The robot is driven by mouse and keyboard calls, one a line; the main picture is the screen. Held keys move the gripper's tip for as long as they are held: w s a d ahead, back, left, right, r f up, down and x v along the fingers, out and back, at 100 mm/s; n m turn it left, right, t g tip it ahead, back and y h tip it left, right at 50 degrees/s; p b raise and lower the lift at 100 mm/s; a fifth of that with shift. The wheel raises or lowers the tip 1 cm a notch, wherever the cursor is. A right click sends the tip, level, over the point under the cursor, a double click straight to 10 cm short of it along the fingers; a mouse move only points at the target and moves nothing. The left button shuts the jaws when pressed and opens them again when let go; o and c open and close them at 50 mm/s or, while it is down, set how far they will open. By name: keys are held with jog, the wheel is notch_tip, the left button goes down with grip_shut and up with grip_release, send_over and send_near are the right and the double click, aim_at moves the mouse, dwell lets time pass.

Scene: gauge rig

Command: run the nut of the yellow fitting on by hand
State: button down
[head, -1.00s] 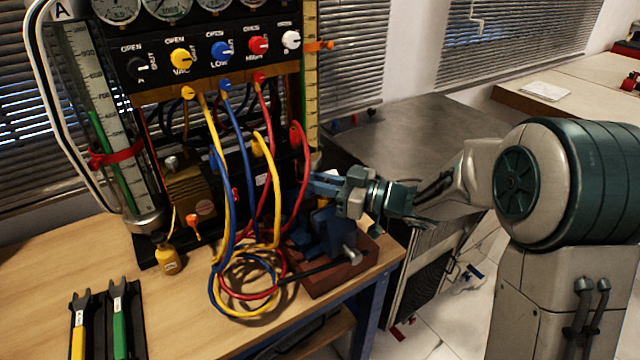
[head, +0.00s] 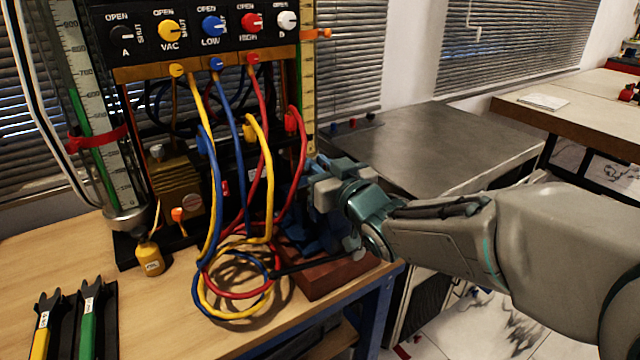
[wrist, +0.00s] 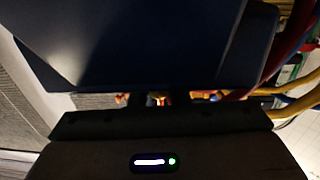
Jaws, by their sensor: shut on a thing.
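A yellow hose (head: 268,180) hangs in front of the gauge rig with blue and red hoses. A yellow fitting (head: 177,70) shows at the panel's lower edge, and another yellow hose end (head: 250,124) sits lower, left of the red one. My gripper (head: 312,187) is right of the hoses, at the blue vise (head: 298,232). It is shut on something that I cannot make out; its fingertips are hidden. In the wrist view a large dark blue shape (wrist: 130,45) blocks most of the picture, and yellow hose (wrist: 288,88) shows at the right. No nut is clearly visible.
The vise stands on a red-brown block (head: 335,278) at the bench's right edge. Hose loops lie on the bench (head: 180,310) beside it. A small yellow bottle (head: 150,260) and yellow and green wrenches (head: 88,320) are at left. A grey cabinet (head: 430,150) stands behind my arm.

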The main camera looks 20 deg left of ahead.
jog(key=shift+w+f+m+t+h+b, duration=0.15)
jog(key=shift+m+t+h+b, duration=0.75)
jog(key=shift+b, duration=1.35)
jog(key=shift+d+r+h+b, duration=0.2)
jog(key=shift+h+b, duration=0.2)
jog(key=shift+b, duration=0.2)
jog(key=c, duration=1.4)
grip_release()
jog(key=shift+a, duration=0.1)
